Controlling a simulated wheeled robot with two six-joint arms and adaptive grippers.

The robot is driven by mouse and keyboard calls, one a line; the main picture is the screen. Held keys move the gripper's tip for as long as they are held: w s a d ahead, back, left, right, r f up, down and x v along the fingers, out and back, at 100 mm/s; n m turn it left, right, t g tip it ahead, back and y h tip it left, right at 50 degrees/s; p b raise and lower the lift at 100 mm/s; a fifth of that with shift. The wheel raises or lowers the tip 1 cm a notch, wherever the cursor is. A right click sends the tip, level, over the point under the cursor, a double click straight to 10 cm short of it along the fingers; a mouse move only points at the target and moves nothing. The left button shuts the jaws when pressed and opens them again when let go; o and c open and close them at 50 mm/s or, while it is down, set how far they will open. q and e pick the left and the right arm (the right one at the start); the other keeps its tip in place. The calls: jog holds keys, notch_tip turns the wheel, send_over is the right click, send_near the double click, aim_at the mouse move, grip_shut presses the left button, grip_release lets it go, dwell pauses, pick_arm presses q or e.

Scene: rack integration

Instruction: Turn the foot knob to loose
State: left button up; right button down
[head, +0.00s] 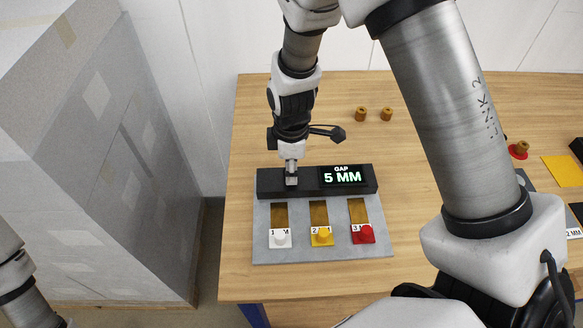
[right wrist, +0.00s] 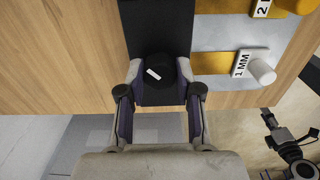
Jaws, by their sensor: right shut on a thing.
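The foot knob (right wrist: 157,74) is a dark round knob with a short white mark, at the left end of a black bar (head: 309,189) on a grey plate (head: 293,252). In the right wrist view the white mark lies at a slant. My right gripper (head: 291,181) points down over the knob, its two fingers closed on the knob's sides; it also shows in the right wrist view (right wrist: 158,92). In the head view the gripper hides the knob. A display (head: 342,176) on the bar reads "GAP 5 MM". My left gripper (right wrist: 269,120) seems to show small at the right wrist view's lower right, its jaws unclear.
White (head: 280,238), yellow (head: 322,236) and red (head: 363,234) numbered tabs with pegs sit below brass strips on the plate. Two brass cylinders (head: 374,114) stand farther back. A large grey wrapped block (head: 90,150) stands left of the table (head: 237,290).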

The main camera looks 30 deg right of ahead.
jog(key=shift+s+f, duration=0.25)
jog(key=c, duration=1)
grip_release()
jog(key=shift+o, duration=1.1)
jog(key=shift+w, duration=0.15)
jog(key=shift+r, duration=0.1)
jog(key=shift+r, duration=0.1)
notch_tip(320, 180, up, 12)
jog(key=shift+w, duration=0.15)
